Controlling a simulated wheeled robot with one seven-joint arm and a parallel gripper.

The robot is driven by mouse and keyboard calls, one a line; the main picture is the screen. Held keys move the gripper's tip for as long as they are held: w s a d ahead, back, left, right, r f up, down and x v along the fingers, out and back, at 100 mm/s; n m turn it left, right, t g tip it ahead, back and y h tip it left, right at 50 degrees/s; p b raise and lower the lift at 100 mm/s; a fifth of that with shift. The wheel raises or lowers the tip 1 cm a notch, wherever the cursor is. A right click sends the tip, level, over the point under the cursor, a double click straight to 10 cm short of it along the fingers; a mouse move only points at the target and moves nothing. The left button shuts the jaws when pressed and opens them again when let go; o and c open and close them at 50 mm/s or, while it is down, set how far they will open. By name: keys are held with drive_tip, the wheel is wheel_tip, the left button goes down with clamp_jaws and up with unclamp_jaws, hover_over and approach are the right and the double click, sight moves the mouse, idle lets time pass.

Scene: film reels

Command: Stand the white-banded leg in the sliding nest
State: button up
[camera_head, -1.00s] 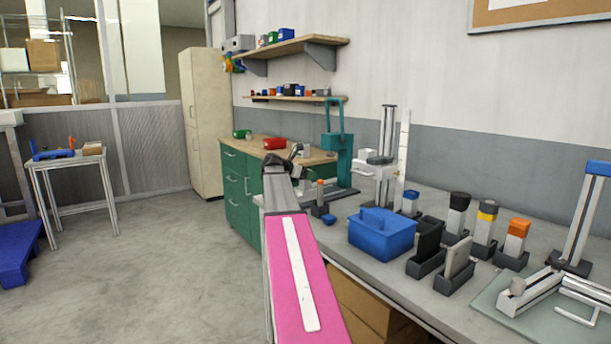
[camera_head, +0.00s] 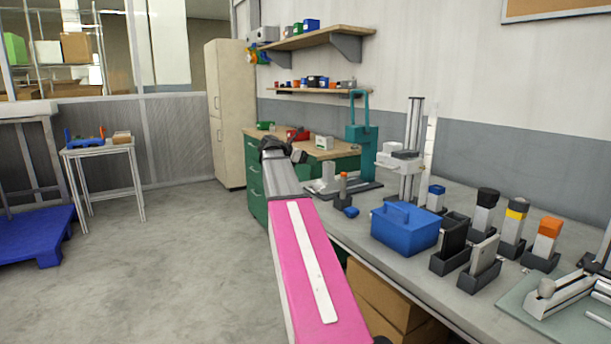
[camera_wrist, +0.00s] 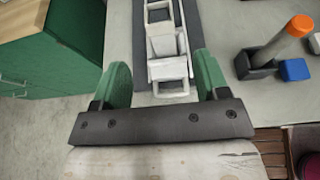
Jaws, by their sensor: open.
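My gripper (camera_wrist: 163,82) is open, its two green fingers apart with nothing held between them. Beyond the fingertips, a pale grey open-topped square holder (camera_wrist: 166,45) lies on a dark strip; it may be the sliding nest, but I cannot be sure. Upright grey legs stand in dark holders: one black-topped (camera_head: 484,212), one yellow-banded (camera_head: 514,220), one orange-topped (camera_head: 547,238). I cannot make out a white band on any.
A blue caddy (camera_head: 405,232) stands on the grey bench among dark holders. An orange-topped post (camera_wrist: 283,40) and a small blue block (camera_wrist: 294,70) lie right of my gripper. A green cabinet (camera_wrist: 55,65) is at its left.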

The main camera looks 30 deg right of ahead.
drive_tip(key=w+a+f+n+t+y, duration=0.1)
drive_tip(key=w+a+f+n+t, duration=0.2)
drive_tip(key=a+n+t, duration=0.65)
drive_tip(key=w+a+f+n+t+y, duration=0.2)
drive_tip(key=w+a+f+n+t, duration=0.3)
drive_tip(key=n, duration=0.7)
drive_tip(key=s+a+f+n+y, duration=0.4)
drive_tip(key=a+f+n+y, duration=0.85)
drive_tip(key=n, duration=0.45)
drive_tip(key=s+a+f+n+g+y, duration=0.1)
drive_tip(key=s+a+f+n+g, duration=0.3)
drive_tip(key=s+f, duration=0.25)
drive_tip(key=s+a+f+n+g, duration=0.4)
drive_tip(key=s+f, duration=0.1)
drive_tip(key=f, duration=0.3)
drive_tip(key=s+f+n+g+h, duration=0.1)
drive_tip(key=s+f+n+g, duration=0.2)
drive_tip(key=s, duration=0.5)
drive_tip(key=s+d+f+n+g+h, duration=0.1)
drive_tip(key=s+f+n+g+h, duration=0.1)
drive_tip(key=s+f, duration=0.4)
drive_tip(key=shift+s+d+n+g, duration=0.25)
drive_tip(key=shift+s+n+g, duration=0.6)
drive_tip(key=shift+s+g, duration=0.4)
